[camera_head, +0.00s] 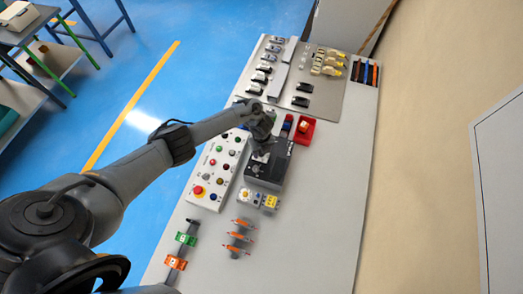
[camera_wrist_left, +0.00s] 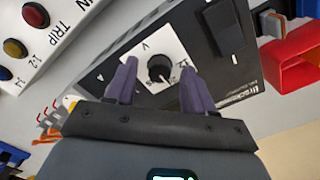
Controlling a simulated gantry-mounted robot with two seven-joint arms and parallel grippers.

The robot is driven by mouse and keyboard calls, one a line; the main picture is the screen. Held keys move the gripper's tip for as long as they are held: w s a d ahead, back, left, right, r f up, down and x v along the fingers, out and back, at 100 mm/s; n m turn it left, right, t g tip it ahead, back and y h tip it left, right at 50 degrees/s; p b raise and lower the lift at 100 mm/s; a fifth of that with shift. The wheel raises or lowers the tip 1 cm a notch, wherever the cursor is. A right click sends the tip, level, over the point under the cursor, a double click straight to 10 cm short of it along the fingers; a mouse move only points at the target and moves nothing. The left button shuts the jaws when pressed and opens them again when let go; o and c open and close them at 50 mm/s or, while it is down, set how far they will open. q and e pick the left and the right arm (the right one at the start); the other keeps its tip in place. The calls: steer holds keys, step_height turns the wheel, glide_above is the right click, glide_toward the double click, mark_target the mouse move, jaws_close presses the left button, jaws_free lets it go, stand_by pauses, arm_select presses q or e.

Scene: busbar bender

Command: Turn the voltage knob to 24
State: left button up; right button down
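The voltage knob (camera_wrist_left: 160,69) is a round black knob on a white square dial plate (camera_wrist_left: 143,53) in the left wrist view. It sits on a dark power supply box (camera_wrist_left: 195,35), which also shows in the head view (camera_head: 268,172). My left gripper (camera_wrist_left: 155,80) is open, its two purple-grey fingers on either side of the dial and apart from the knob. In the head view, my left gripper (camera_head: 262,150) is over the box and hides part of its top. The dial numbers are too small to read for certain. My right gripper is not in view.
A panel with coloured buttons (camera_head: 217,172) stands left of the box. A red bin (camera_head: 304,130) is close by at the back right. Small white and yellow modules (camera_head: 257,199) and orange-handled tools (camera_head: 239,236) lie in front. The board's right side is clear.

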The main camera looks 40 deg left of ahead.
arm_select(q)
step_height(320, 180, up, 11)
steer(key=p, duration=0.1)
stand_by(0.7)
steer(key=shift+f, duration=0.15)
steer(key=s+d+r+n+t+h+p, duration=0.1)
steer(key=s+d+n+t+p, duration=0.15)
steer(key=d, duration=0.65)
steer(key=s+d+n+t+h+p, duration=0.1)
steer(key=s+d+n, duration=0.15)
steer(key=d, duration=0.55)
steer(key=s+a+r+n+y+p, duration=0.1)
steer(key=s+a+r+n, duration=0.2)
steer(key=s+r+n, duration=0.4)
steer(key=s+a+r+n+p, duration=0.2)
steer(key=s+r+n, duration=0.6)
steer(key=s, duration=0.4)
steer(key=shift+a+r+y, duration=0.4)
steer(key=shift+a+r, duration=0.05)
steer(key=shift+a, duration=0.4)
stand_by(0.7)
